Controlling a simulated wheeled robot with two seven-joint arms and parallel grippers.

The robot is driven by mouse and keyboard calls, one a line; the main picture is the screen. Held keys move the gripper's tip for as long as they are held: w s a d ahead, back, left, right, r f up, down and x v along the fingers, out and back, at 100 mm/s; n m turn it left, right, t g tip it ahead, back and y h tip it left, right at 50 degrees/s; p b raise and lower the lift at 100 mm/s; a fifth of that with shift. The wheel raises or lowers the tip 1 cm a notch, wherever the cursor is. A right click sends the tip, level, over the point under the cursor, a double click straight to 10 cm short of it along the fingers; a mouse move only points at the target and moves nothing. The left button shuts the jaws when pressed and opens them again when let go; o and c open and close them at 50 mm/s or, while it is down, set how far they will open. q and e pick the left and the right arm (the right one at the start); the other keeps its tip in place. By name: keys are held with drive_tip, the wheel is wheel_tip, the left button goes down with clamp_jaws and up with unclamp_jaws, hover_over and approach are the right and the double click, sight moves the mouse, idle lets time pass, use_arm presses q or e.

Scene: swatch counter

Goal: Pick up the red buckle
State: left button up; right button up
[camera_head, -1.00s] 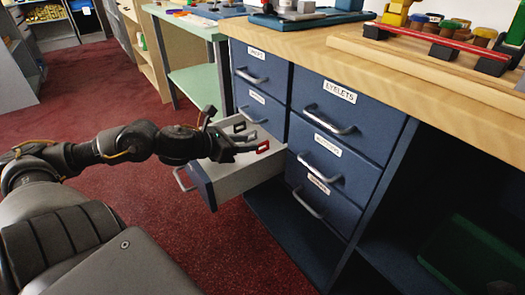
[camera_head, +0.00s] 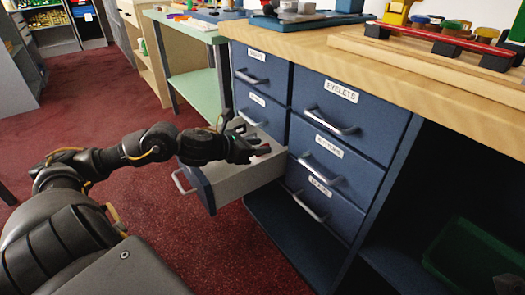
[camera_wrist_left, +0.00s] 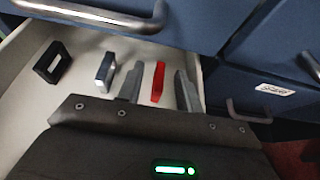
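The red buckle (camera_wrist_left: 157,82) stands in an open drawer. In the left wrist view it is between the two fingers of my left gripper (camera_wrist_left: 159,90), with a gap on each side. In the head view the left gripper (camera_head: 256,149) reaches into the drawer and hides most of the red buckle (camera_head: 263,151). A grey buckle (camera_wrist_left: 105,72) and a black buckle (camera_wrist_left: 53,62) stand to the left of it in the wrist view. My right gripper is not in view.
The open drawer (camera_head: 235,182) has pale walls and a blue front. Closed blue drawers with metal handles (camera_head: 322,172) stand to its right and above it. The wooden counter top (camera_head: 390,62) overhangs them. Red carpet lies to the left.

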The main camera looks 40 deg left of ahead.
use_arm(q)
clamp_jaws()
idle(0.3)
